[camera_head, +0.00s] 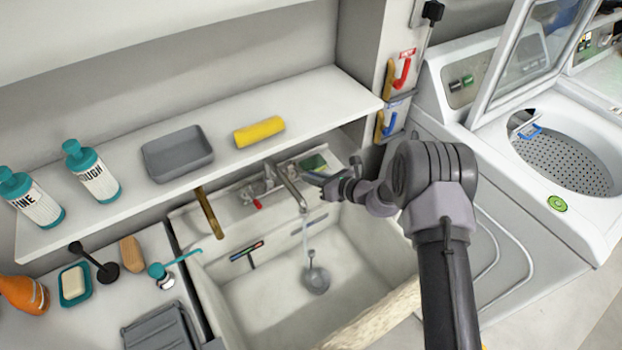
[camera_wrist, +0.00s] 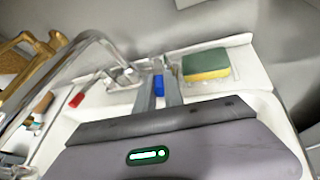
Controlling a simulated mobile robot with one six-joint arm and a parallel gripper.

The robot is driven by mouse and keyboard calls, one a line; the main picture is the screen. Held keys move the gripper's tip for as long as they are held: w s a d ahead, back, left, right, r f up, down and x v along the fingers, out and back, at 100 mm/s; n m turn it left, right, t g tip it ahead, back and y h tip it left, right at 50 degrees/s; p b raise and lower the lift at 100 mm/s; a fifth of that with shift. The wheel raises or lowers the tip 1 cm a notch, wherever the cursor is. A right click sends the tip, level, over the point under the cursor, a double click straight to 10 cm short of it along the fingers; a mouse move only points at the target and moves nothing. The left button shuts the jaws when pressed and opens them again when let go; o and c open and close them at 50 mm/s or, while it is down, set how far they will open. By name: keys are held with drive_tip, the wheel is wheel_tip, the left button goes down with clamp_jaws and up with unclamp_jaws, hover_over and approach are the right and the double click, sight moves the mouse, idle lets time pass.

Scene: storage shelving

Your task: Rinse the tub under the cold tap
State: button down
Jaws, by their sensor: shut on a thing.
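My gripper (camera_head: 312,179) reaches in from the right to the back rim of the sink. In the wrist view its fingers (camera_wrist: 159,92) are shut on the blue tap handle (camera_wrist: 158,86), right of the spout base. The red tap handle (camera_head: 257,203) is on the left and also shows in the wrist view (camera_wrist: 76,100). The metal spout (camera_head: 290,188) hangs over the white sink (camera_head: 262,300). A pale streak below its tip looks like running water, above a round grey drain part (camera_head: 316,279). A grey rectangular tub (camera_head: 178,154) sits on the shelf, apart from my gripper.
A green and yellow sponge (camera_wrist: 206,66) lies on the sink's back ledge. The white shelf (camera_head: 330,100) above holds a yellow roll (camera_head: 259,132) and two bottles. A pale log-like thing (camera_head: 375,318) crosses the sink's front. An open washer (camera_head: 565,160) stands right.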

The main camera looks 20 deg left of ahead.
drive_tip(key=c, duration=1.5)
unclamp_jaws()
drive_tip(key=shift+o, duration=0.2)
drive_tip(key=p+v, duration=0.4)
drive_tip(key=v, duration=1.3)
drive_tip(key=shift+r+p, duration=0.25)
drive_tip(key=shift+p, duration=0.05)
drive_tip(key=shift+d, duration=0.15)
